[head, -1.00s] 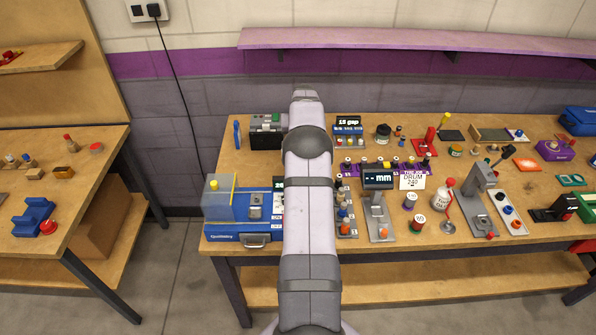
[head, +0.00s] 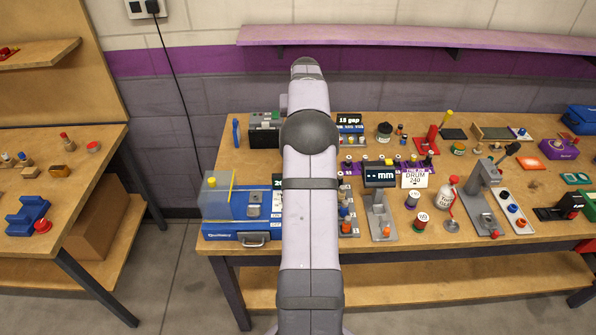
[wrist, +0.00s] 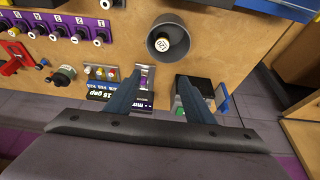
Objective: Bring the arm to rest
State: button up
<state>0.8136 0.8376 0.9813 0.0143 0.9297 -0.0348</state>
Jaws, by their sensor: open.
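My arm rises through the middle of the head view and hides part of the bench behind it. The gripper end is out of sight there. In the wrist view my gripper (wrist: 162,85) has its two dark blue fingers apart with nothing held between them. The purple slot track (wrist: 75,28) with numbered slots and pegs shows at the upper left. It also shows in the head view (head: 350,168).
A dark round cup (wrist: 160,48) with a yellow-topped piece in it stands near the gripper. In the head view a blue machine (head: 236,230) is left of my arm. Bottles and fixtures crowd the right of the bench. A purple shelf (head: 420,38) crosses the wall.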

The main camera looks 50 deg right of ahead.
dwell(0.5)
jog(key=s+a+n+g+y, duration=0.1)
jog(key=a+n, duration=0.1)
jog(key=a, duration=1.3)
jog(key=s+a+n+y, duration=0.1)
jog(key=s+a+n, duration=0.15)
jog(key=a, duration=1.25)
jog(key=s+a+f+n+g, duration=0.1)
jog(key=s+a+f+n, duration=0.1)
jog(key=s+a, duration=0.6)
jog(key=s+a+f+n+g+y, duration=0.1)
jog(key=s+a+f+n, duration=0.1)
jog(key=s+a, duration=0.6)
jog(key=s+f, duration=0.1)
jog(key=s, duration=0.2)
jog(key=shift+a+f, duration=0.25)
jog(key=shift+f, duration=0.15)
jog(key=shift+w+n, duration=0.1)
jog(key=shift+n, duration=0.15)
